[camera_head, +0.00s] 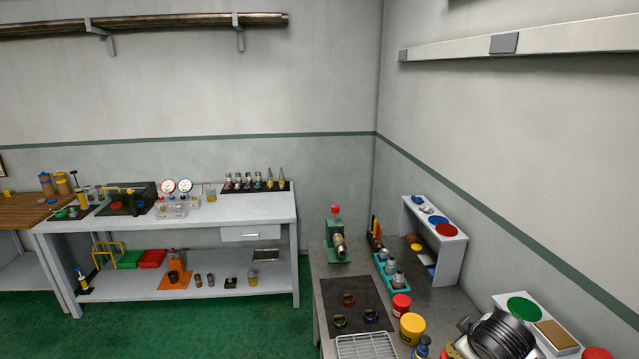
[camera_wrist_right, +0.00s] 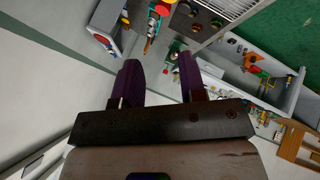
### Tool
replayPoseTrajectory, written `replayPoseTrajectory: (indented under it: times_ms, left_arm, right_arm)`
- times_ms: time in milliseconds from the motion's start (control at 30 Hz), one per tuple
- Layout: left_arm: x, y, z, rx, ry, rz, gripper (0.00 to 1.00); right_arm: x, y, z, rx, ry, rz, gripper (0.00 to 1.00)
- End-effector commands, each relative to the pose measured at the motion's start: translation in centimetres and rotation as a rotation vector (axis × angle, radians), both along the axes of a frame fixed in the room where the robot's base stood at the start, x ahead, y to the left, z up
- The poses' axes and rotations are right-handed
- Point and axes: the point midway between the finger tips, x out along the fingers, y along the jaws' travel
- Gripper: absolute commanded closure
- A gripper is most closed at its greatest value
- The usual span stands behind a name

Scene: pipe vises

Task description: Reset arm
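My right gripper (camera_wrist_right: 159,75) shows in the right wrist view, its two purple fingers apart with nothing held between them. Beyond it the room appears tilted and far off, and the fingers touch nothing. A black and white part at the lower right of the head view looks like part of my right arm. My left gripper is in neither view. A green vise with a red top (camera_head: 337,213) stands on the grey bench (camera_head: 316,270), with a metal fitting (camera_head: 339,245) at its front. No other task object is named.
The bench holds a dark mat (camera_head: 350,290) with several rings, a wire rack (camera_head: 366,346), a teal tray (camera_head: 392,272), red and yellow jars (camera_head: 412,328) and a white shelf (camera_head: 449,252). A white workbench (camera_head: 220,210) stands at the back left. Green floor (camera_head: 200,325) between is clear.

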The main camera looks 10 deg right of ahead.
Motion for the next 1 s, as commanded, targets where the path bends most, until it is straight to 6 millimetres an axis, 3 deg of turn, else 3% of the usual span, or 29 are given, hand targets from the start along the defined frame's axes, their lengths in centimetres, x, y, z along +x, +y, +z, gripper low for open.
replayPoseTrajectory:
  times_ms: [33, 100, 300, 467, 700, 800, 1000]
  left_arm:
    - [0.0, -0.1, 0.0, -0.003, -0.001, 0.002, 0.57]
    - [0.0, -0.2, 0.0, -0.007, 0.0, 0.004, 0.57]
    - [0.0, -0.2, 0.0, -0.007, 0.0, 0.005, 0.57]
    - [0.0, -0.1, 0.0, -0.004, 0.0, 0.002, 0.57]
    - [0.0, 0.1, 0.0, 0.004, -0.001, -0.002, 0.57]
    - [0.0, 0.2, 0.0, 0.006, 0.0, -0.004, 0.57]
    - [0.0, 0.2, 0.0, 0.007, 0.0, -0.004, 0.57]
  right_arm:
    - [-0.7, 2.4, 0.4, -0.009, -0.058, 0.041, 0.62]
    - [-2.0, 5.2, 0.7, -0.017, -0.14, 0.077, 0.62]
    - [-8.7, 11.0, -1.1, 0.065, -0.281, 0.095, 0.62]
    - [-15.0, 13.0, -5.0, 0.181, -0.264, 0.041, 0.62]
    - [-24.6, 14.8, -13.3, 0.344, -0.052, -0.075, 0.62]
    - [-27.9, 15.2, -16.4, 0.376, 0.047, -0.118, 0.62]
    - [-33.9, 16.4, -20.5, 0.411, 0.207, -0.169, 0.62]
